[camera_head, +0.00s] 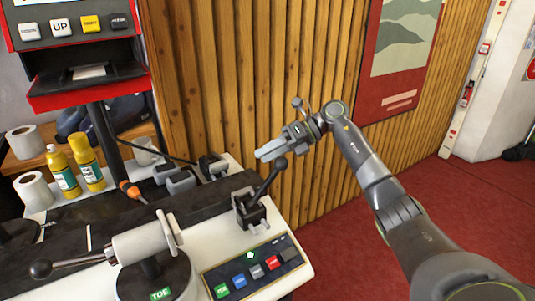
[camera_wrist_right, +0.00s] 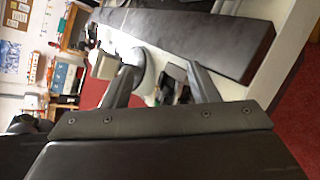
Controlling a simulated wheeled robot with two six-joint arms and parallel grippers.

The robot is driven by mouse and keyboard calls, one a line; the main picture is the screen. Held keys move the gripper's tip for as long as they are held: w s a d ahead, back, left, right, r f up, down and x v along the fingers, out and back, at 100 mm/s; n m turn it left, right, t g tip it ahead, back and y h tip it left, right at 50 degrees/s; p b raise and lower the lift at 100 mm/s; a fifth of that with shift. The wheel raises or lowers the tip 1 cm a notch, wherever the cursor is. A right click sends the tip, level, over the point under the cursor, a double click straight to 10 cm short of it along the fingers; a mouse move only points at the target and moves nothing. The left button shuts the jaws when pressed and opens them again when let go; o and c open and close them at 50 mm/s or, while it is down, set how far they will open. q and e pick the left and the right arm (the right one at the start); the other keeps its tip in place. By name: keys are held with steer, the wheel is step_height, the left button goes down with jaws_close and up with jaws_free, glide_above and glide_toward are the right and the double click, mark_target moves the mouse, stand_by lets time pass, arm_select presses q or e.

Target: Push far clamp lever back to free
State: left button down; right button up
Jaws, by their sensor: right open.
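A black clamp (camera_head: 251,209) stands at the right end of the white bench, and its black lever (camera_head: 269,182) leans up and right to a round knob. My right gripper (camera_head: 266,152) is just above and behind that knob in the head view; I cannot tell whether they touch. In the wrist view its two fingers (camera_wrist_right: 161,77) are spread apart, with dark parts of the bench between and beyond them and nothing clearly held. Another dark clamp-like part (camera_head: 213,166) sits farther back on the bench. My left gripper is out of view.
A grey vise (camera_head: 142,243) with a long handle stands at the front left. A panel of coloured buttons (camera_head: 252,272) lies in front of the clamp. Yellow bottles (camera_head: 88,163) and paper rolls stand at the left. A slatted wooden wall (camera_head: 240,80) rises close behind.

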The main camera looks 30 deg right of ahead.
steer(key=b+v, duration=0.2)
steer(key=v, duration=1.5)
steer(key=shift+s, duration=0.1)
steer(key=shift+c, duration=0.4)
